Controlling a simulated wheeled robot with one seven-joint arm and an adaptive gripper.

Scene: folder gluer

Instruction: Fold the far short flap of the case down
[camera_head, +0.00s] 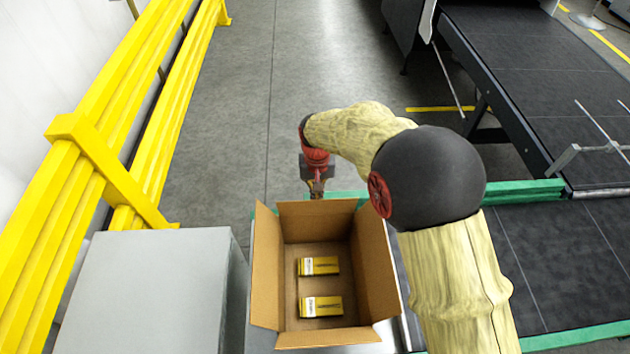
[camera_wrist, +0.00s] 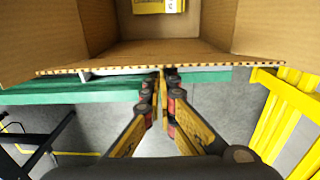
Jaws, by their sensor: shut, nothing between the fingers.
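The case (camera_head: 270,255) is an open cardboard box with its flaps standing up and out. Its far short flap (camera_head: 317,209) stands raised at the back edge. Two yellow cartons, one nearer the back (camera_head: 325,265) and one nearer the front (camera_head: 327,306), lie inside. My gripper (camera_head: 317,193) is just beyond the far flap, pointing down, shut and empty. In the wrist view my gripper (camera_wrist: 162,76) has its fingertips together at the edge of the far flap (camera_wrist: 165,56). I cannot tell whether they touch it. One yellow carton (camera_wrist: 158,6) shows at the top there.
A grey cabinet (camera_head: 150,290) stands left of the case. Yellow guard rails (camera_head: 105,165) run along the left. A dark conveyor belt (camera_head: 560,250) with green edges lies to the right. Open grey floor (camera_head: 250,130) is beyond the case.

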